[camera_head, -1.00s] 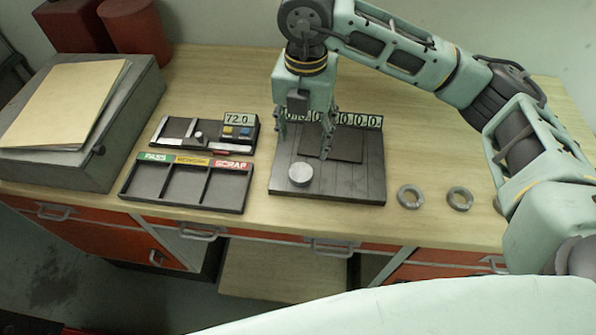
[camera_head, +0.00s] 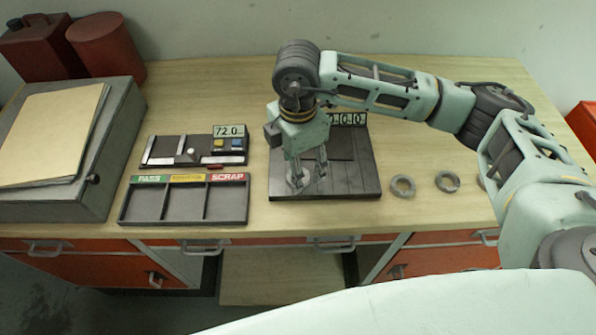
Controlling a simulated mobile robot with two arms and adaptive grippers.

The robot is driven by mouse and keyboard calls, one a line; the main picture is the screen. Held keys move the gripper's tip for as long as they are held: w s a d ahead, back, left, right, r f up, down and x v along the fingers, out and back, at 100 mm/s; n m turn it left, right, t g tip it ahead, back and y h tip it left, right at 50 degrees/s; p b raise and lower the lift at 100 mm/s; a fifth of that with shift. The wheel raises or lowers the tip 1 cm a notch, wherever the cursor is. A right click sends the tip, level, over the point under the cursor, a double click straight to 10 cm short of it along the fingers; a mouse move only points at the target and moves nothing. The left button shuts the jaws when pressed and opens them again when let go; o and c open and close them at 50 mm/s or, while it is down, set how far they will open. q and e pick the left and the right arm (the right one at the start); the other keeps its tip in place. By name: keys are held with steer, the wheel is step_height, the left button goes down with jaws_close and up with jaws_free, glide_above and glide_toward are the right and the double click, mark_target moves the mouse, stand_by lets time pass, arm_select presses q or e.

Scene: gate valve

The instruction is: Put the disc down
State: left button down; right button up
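A small light grey disc (camera_head: 305,181) sits at the front left of the dark base plate (camera_head: 350,186). My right gripper (camera_head: 308,179) points down just over the front left of this plate. Its two fingers are apart, and the left finger covers part of the disc. I see no clear grip on the disc, and whether a finger touches it cannot be told. My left gripper is not in view.
A tray (camera_head: 183,222) marked PASS, REWORK and SCRAP has empty compartments. Behind it is a gauge panel (camera_head: 165,150) reading 72.0. Grey rings (camera_head: 402,194) lie right of the plate. A large grey case (camera_head: 110,165) fills the left. A numbered display (camera_head: 350,119) is partly hidden.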

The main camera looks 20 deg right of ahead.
steer(key=shift+f, duration=1.15)
jaws_close()
